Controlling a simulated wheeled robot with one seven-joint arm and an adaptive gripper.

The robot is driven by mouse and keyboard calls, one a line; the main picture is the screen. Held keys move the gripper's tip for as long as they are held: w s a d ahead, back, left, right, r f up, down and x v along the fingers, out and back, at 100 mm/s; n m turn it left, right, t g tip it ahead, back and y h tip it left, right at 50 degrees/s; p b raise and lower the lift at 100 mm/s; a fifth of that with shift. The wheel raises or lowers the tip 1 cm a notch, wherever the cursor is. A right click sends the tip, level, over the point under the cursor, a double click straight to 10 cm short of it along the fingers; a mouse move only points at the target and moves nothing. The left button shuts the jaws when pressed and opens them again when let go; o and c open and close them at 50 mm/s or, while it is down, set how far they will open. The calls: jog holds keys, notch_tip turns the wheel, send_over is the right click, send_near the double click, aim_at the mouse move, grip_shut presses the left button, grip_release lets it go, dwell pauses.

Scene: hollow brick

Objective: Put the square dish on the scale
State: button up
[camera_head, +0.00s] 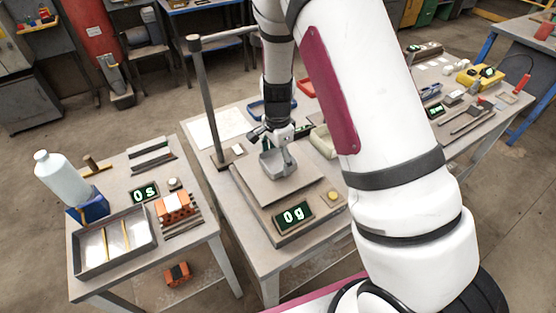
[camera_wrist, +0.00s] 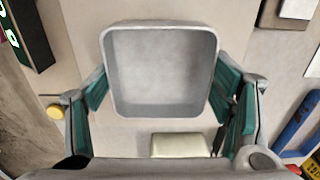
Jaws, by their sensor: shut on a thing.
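The grey square dish (camera_head: 276,164) is between the fingers of my gripper (camera_head: 280,150) over the scale's plate (camera_head: 290,195). In the wrist view the dish (camera_wrist: 160,70) is open-topped and looks empty, and the green-padded fingers of my gripper (camera_wrist: 160,95) are shut on its two sides. The scale's display (camera_head: 293,215) reads 0 g. A gap between the dish's underside and the plate cannot be made out.
A post (camera_head: 205,100) with a crossbar stands left of the scale. A pale block-like thing (camera_head: 323,141) lies behind it on the right. The left table holds a metal tray (camera_head: 150,240), a white bottle (camera_head: 60,175) and a hollow brick (camera_head: 175,206).

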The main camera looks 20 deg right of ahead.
jog(key=shift+f, duration=0.55)
jog(key=shift+f, duration=0.15)
jog(key=o, duration=1.1)
jog(key=shift+o, duration=0.2)
